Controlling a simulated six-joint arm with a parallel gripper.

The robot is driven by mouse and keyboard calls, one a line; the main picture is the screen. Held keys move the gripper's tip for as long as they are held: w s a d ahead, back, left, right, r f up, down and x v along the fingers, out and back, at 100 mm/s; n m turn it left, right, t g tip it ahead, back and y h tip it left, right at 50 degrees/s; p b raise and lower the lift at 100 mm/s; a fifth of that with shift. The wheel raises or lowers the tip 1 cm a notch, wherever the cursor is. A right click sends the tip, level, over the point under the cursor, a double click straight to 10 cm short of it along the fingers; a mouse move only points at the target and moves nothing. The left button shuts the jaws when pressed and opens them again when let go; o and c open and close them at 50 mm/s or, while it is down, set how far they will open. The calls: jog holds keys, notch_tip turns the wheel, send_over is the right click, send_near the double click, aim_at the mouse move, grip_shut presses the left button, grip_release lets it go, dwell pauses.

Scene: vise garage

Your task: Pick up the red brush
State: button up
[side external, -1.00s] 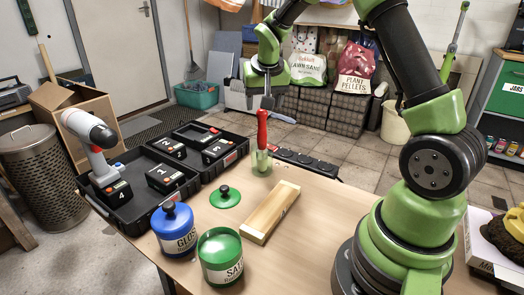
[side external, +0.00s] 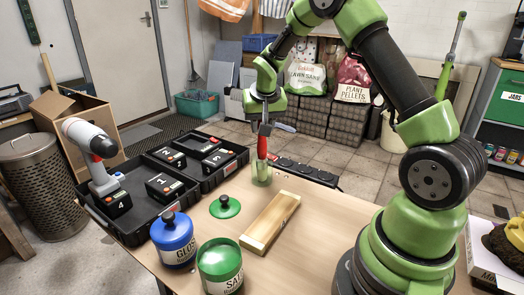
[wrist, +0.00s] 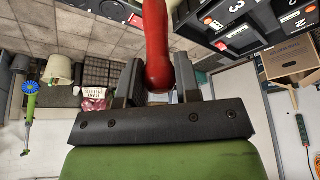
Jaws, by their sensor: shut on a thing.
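The red brush (side external: 262,148) stands upright in a small clear greenish glass (side external: 262,174) near the far edge of the workbench. Its red handle points up, and its lower end is inside the glass. My gripper (side external: 264,128) is above the glass, pointing down, with its fingers at the top of the handle. In the wrist view the red handle (wrist: 157,45) lies between the two dark fingers (wrist: 158,85) of my gripper, which are shut on it. The bristles cannot be made out.
A black open case (side external: 135,225) with numbered batteries and a drill (side external: 92,150) is on the left.

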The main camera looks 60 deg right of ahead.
jog(key=shift+r, duration=0.15)
notch_tip(320, 180, up, 10)
jog(key=shift+f, duration=0.1)
dwell(0.8)
jog(key=s+a+r+g+y, duration=0.1)
jog(key=s+a+g, duration=0.15)
jog(key=a, duration=1.05)
jog(key=s+a+r+g+y, duration=0.1)
jog(key=s+a, duration=0.3)
jog(key=a, duration=1)
jog(key=shift+f, duration=3.8)
